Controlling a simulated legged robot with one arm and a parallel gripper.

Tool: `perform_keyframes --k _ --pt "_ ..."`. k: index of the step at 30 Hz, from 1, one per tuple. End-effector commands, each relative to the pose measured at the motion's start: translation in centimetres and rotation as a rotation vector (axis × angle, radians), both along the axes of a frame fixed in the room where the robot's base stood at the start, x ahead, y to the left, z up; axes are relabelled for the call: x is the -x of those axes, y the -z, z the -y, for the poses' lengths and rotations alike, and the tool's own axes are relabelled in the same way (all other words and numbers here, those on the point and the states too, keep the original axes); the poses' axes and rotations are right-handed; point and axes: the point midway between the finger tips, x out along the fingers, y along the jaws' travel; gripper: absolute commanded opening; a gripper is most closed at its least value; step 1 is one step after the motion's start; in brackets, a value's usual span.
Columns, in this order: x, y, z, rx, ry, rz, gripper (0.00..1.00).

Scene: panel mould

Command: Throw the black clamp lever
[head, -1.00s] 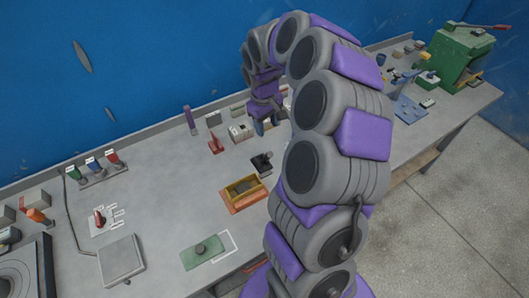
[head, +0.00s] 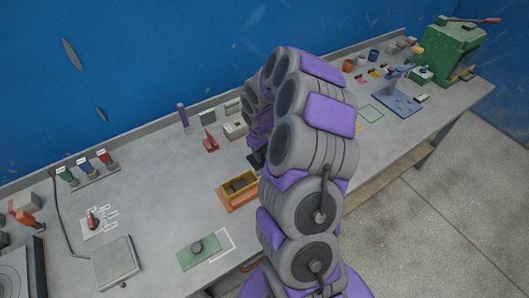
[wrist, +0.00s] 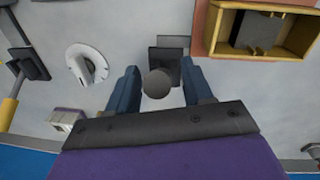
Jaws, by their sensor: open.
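The black clamp lever shows in the wrist view as a dark round knob (wrist: 157,84) in front of a dark square base (wrist: 166,62). My gripper (wrist: 160,73) is open, with one blue finger on each side of the knob. A gap shows on both sides of the knob, and I cannot tell how far below the fingertips it lies. In the head view my arm hides the fingers and most of the clamp. The mould box (head: 224,190), orange and yellow with a dark inside, stands close beside the clamp. It also shows at the upper right of the wrist view (wrist: 215,30).
A red lever (head: 210,142), a purple upright cylinder (head: 183,115) and a pale box (head: 235,129) stand behind. A green plate with a knob (head: 190,257) lies at the front. A green press (head: 452,52) stands far right.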

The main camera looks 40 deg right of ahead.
Motion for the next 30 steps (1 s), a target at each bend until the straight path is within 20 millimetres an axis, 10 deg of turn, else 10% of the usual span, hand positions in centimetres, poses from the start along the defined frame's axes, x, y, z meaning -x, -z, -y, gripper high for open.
perform_keyframes --k 10,30 --pt "-0.01 0.53 0.41 -0.003 0.000 0.001 0.51" --pt "-0.04 0.43 0.39 -0.002 0.000 0.003 0.00"
